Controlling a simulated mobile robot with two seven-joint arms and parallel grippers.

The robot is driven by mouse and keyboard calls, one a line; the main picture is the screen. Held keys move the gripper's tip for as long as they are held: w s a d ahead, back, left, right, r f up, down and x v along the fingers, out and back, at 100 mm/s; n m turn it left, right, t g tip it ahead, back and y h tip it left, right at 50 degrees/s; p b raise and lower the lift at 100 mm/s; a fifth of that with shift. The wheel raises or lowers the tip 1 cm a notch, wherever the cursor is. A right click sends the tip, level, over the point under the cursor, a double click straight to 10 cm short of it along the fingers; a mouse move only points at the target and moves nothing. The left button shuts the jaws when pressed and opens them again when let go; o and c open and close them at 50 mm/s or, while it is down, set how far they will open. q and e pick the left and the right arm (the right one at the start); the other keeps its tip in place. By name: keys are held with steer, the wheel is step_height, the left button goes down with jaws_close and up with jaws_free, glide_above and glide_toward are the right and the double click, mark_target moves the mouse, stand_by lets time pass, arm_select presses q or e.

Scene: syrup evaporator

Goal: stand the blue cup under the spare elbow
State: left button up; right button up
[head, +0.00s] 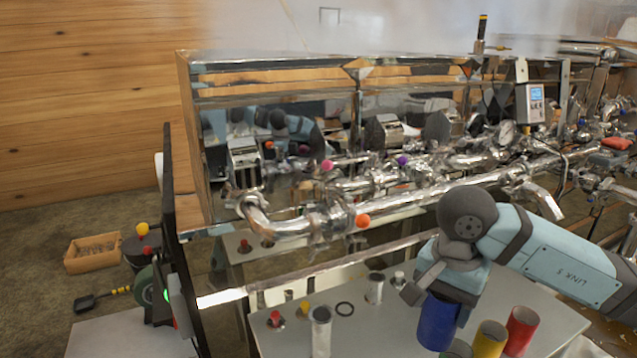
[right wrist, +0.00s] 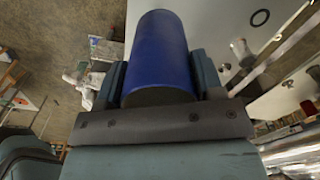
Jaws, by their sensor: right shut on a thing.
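The blue cup (head: 437,322) is upright over the right part of the pale table, held in my right gripper (head: 432,296). In the right wrist view the blue cup (right wrist: 160,55) fills the space between the two fingers of the gripper (right wrist: 160,80), which are shut on its sides. Whether its base touches the table I cannot tell. Shiny pipework (head: 330,215) runs along the front of the steel evaporator; an elbow (head: 255,210) bends at its left end. Which elbow is the spare one I cannot tell. My left gripper is not in view.
A yellow cup (head: 490,340) and a red cup (head: 521,328) stand right of the blue cup. A metal cylinder (head: 321,330), another metal cylinder (head: 375,288) and a black ring (head: 345,309) are on the table (head: 395,335). A wooden box (head: 92,262) sits on the floor at left.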

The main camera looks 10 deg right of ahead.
mark_target(444, 319)
steer(key=n+p, duration=0.2)
steer(key=f+n+p, duration=0.1)
steer(key=n+p, duration=0.1)
steer(key=p, duration=0.1)
steer(key=n+p, duration=0.3)
steer(key=shift+d+f, duration=0.25)
steer(key=shift+f, duration=0.1)
steer(key=shift+d+f+n+p, duration=0.1)
steer(key=shift+f+n+p, duration=0.25)
steer(key=shift+n+p, duration=0.25)
steer(key=shift+f+n, duration=0.2)
steer(key=shift+n, duration=0.1)
steer(key=shift+f, duration=0.25)
steer(key=shift+s, duration=0.15)
